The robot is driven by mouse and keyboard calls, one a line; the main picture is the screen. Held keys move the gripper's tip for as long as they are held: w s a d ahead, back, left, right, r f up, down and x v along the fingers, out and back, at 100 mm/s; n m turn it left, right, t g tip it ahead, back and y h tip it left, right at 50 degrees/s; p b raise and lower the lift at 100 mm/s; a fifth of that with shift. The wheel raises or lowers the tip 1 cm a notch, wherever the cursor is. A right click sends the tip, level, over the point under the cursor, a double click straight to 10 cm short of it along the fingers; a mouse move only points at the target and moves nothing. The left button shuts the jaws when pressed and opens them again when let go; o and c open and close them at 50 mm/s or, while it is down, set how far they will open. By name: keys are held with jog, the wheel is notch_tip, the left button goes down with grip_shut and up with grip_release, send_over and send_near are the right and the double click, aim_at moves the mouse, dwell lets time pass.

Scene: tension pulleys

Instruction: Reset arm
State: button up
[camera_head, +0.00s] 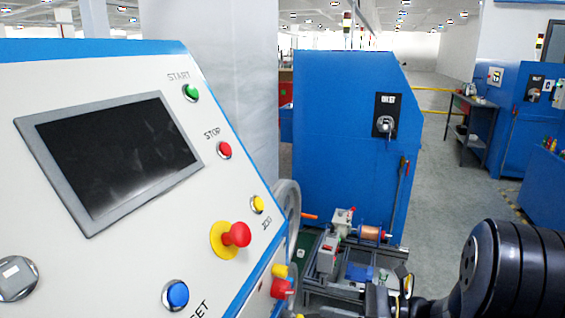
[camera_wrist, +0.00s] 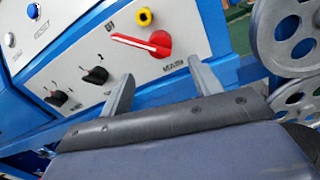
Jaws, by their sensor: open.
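My gripper (camera_wrist: 161,69) shows in the wrist view with its two grey fingers spread apart and nothing between them. The fingers point toward a white control panel (camera_wrist: 82,68) on a blue machine. A red rotary switch (camera_wrist: 148,44) lies close to the fingertips in the picture; I cannot tell whether they touch. My arm (camera_head: 512,270) shows as black rounded links at the lower right of the head view. I cannot make out the gripper clearly there.
A panel with a dark screen (camera_head: 112,158) and a red emergency button (camera_head: 236,234) fills the left of the head view. A copper spool (camera_head: 370,232) sits by the blue cabinet (camera_head: 343,140). Grey pulley wheels (camera_wrist: 290,35) are right in the wrist view. Open floor (camera_head: 455,205) lies beyond.

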aim_at(294, 292)
jog(key=x, duration=0.8)
jog(key=shift+w+a, duration=0.1)
jog(key=shift+a, duration=0.1)
jog(key=shift+d, duration=0.1)
